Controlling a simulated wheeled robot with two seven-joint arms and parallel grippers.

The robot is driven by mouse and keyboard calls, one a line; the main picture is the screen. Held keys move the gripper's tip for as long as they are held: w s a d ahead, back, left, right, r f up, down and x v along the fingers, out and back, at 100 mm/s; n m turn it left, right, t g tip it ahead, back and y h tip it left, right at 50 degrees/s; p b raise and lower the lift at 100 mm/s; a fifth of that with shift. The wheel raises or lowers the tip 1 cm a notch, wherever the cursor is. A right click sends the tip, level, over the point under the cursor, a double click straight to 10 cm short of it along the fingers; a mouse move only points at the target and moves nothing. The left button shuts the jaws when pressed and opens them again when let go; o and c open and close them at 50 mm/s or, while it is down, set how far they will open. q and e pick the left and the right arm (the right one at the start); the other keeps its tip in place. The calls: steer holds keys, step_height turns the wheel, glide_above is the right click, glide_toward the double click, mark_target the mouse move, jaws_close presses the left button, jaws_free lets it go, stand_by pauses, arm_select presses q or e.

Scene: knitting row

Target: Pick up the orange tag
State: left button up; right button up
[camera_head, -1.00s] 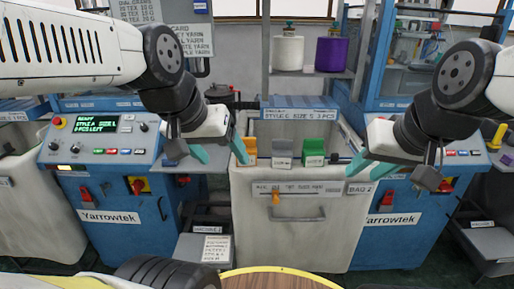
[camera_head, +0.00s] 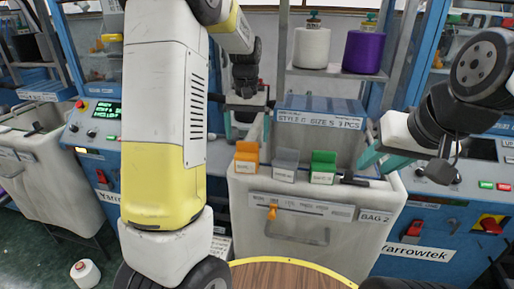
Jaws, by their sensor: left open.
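An orange tag (camera_head: 246,157) with a small white label stands on the front rim of the white bag bin, at the left end of a row. A grey tag (camera_head: 285,166) and a green tag (camera_head: 322,167) stand to its right. A smaller orange piece (camera_head: 272,211) sits on the bin's front strip. My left gripper (camera_head: 247,127) points down with its teal fingers apart, behind and above the orange tag and not holding it. My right gripper (camera_head: 374,165) has its teal fingers apart and empty, at the bin's right end.
The white bin (camera_head: 300,242) labelled BAG 2 has a blue-topped box (camera_head: 320,108) behind its tags. A dark-handled tool (camera_head: 354,180) lies on the rim right of the green tag. A round wooden table top (camera_head: 285,277) is in front. A yarn cone (camera_head: 85,273) stands on the floor.

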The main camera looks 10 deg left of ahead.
mark_target(247, 152)
arm_select(q)
steer(key=f, duration=0.4)
steer(key=s+f, duration=0.1)
steer(key=f, duration=0.2)
steer(key=shift+c, duration=0.4)
steer(key=c, duration=1.3)
